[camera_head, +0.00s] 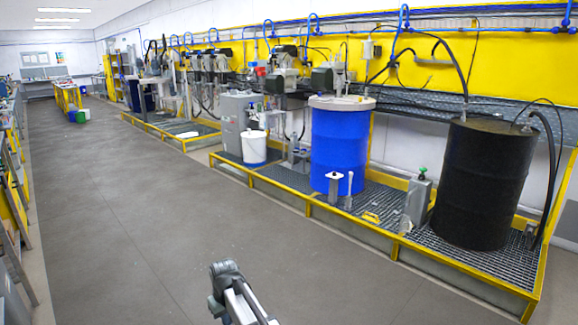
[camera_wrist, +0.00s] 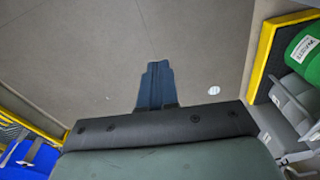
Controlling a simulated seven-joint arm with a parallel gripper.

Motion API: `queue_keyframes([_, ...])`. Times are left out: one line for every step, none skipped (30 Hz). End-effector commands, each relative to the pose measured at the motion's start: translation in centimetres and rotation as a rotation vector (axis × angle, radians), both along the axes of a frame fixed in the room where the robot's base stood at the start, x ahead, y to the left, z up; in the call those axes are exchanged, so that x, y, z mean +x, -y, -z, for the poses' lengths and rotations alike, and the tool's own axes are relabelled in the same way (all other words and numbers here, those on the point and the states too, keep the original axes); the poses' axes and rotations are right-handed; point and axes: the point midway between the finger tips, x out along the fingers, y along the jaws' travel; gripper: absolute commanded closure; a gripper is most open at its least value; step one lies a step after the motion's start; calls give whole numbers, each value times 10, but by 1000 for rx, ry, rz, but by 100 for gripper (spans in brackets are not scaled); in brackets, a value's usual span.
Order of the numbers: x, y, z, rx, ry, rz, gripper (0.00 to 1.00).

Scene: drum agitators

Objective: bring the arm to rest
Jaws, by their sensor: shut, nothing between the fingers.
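My gripper (camera_wrist: 156,68) shows in the wrist view. Its dark blue-grey fingers are together with nothing between them. They stand out over bare grey floor (camera_wrist: 90,60) and touch nothing that I can see. In the head view part of my arm rises from the bottom edge at the middle, over open floor (camera_head: 180,220). I cannot make out the fingers there.
A yellow-edged grated platform runs along the right, with a blue drum (camera_head: 338,150), a black drum (camera_head: 482,185) and a white bucket (camera_head: 254,148) on it. The wrist view shows a green container (camera_wrist: 306,58) at right and something blue (camera_wrist: 30,158) at lower left. The aisle is clear.

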Motion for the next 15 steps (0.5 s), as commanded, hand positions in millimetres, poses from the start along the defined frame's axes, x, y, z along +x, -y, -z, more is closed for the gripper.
queue_keyframes([-4,30,10,-3,-4,41,100])
queue_keyframes([-4,45,16,-5,-6,64,100])
queue_keyframes([-5,64,23,-7,-9,95,100])
queue_keyframes([-6,78,28,-9,-11,118,100])
queue_keyframes([-7,93,33,-11,-13,141,100])
queue_keyframes([-10,111,40,-14,-15,172,100])
queue_keyframes([-12,125,45,-15,-18,194,100])
queue_keyframes([-14,139,50,-16,-19,217,100])
queue_keyframes([-18,156,56,-18,-22,247,100])
queue_keyframes([-21,170,61,-19,-23,271,100])
queue_keyframes([-25,183,65,-21,-25,293,100])
queue_keyframes([-31,200,71,-24,-29,323,100])
queue_keyframes([-35,213,75,-25,-31,346,100])
queue_keyframes([-39,225,79,-26,-32,368,100])
queue_keyframes([-46,242,84,-28,-35,399,100])
